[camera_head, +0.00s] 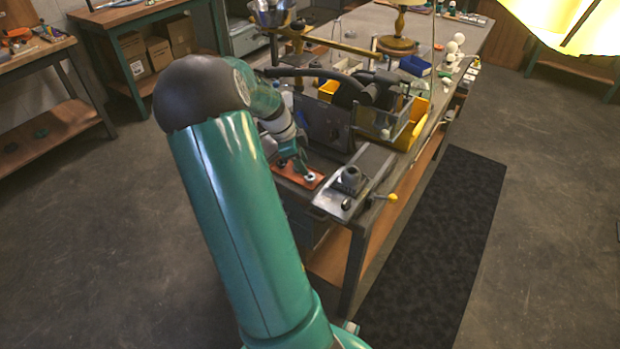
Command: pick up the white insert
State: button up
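A small white round piece (309,177), likely the white insert, sits on an orange-red tray (319,183) at the near end of the workbench. It has a dark centre. My gripper (301,170) is low over the tray, just left of and above the white piece. The fingers are too small and dark to tell whether they are open or shut, or whether they touch the piece. My arm and gripper hide the left part of the tray.
A grey metal fixture (350,180) with a yellow-knobbed lever (391,197) stands right of the tray. A dark upright panel (325,122) and a yellow bin (412,125) stand behind. White bulbs (453,47) line the far right edge.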

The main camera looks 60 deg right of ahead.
aim_at(310, 176)
jog(key=x, duration=0.5)
jog(key=shift+w+f, duration=0.1)
jog(key=c, duration=0.6)
